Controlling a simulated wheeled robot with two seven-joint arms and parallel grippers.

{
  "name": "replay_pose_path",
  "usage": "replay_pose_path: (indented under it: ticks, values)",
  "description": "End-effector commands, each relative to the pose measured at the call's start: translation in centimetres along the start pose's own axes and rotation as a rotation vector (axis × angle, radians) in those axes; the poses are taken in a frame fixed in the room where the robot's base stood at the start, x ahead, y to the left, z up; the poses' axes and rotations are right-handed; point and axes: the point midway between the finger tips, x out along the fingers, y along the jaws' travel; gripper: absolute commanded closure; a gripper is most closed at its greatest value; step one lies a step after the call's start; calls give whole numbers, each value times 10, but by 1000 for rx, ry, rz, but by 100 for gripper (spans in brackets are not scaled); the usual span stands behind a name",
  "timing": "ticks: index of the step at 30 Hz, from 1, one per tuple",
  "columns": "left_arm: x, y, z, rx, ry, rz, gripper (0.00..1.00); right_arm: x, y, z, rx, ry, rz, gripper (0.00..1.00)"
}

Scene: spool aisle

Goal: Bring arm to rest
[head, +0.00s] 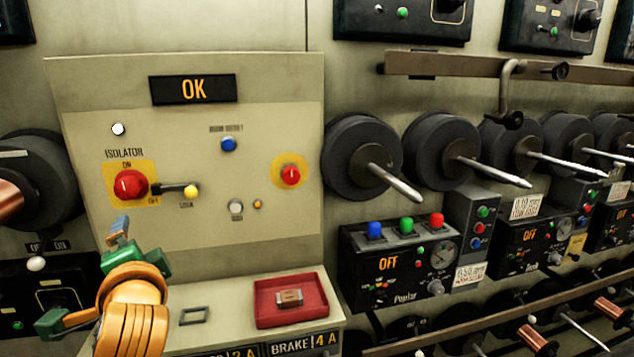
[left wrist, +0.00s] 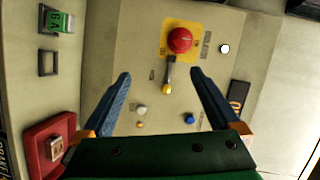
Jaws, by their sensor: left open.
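My left gripper (head: 119,230) is open and empty in front of the lower left of the cream control panel (head: 260,200). In the left wrist view its two blue fingers (left wrist: 160,75) are spread, with the panel beyond them. The red isolator knob (head: 131,185) sits on a yellow plate, above the gripper in the head view; it also shows in the left wrist view (left wrist: 180,40). A lever with a yellow end (head: 190,191) extends right from beside the knob. The display (head: 193,89) reads OK. My right gripper is not in view.
A red tray (head: 262,312) holding a small block (head: 290,297) is on the ledge, beside an empty-looking rectangular frame (head: 193,315). A green labelled block (left wrist: 57,21) shows in the left wrist view. Spindles (head: 390,183) jut out at right, above a box reading OFF (head: 388,263).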

Motion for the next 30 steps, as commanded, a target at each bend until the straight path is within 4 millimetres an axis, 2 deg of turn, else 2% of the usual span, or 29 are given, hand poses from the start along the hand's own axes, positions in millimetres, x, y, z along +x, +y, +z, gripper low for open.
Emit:
replay_pose_path:
  ticks: [5, 8, 14, 17, 20, 24, 30]
  values:
    - [1, 42, 2, -30, 17, 94, 4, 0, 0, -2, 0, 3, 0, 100]
    - [-1, 73, 4, -58, 26, 167, 4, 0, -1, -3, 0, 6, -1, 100]
    - [-19, 161, 18, -154, 22, 383, 4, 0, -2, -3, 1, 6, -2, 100]
    - [-38, 210, 31, -221, -5, 516, 4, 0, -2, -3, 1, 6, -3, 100]
    - [-66, 259, 49, -303, -55, 656, 4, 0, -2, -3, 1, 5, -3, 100]
    - [-114, 316, 77, -423, -163, 842, 4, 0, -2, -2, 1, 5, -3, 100]
    - [-186, 367, 116, -582, -362, 1044, 4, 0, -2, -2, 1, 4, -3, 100]
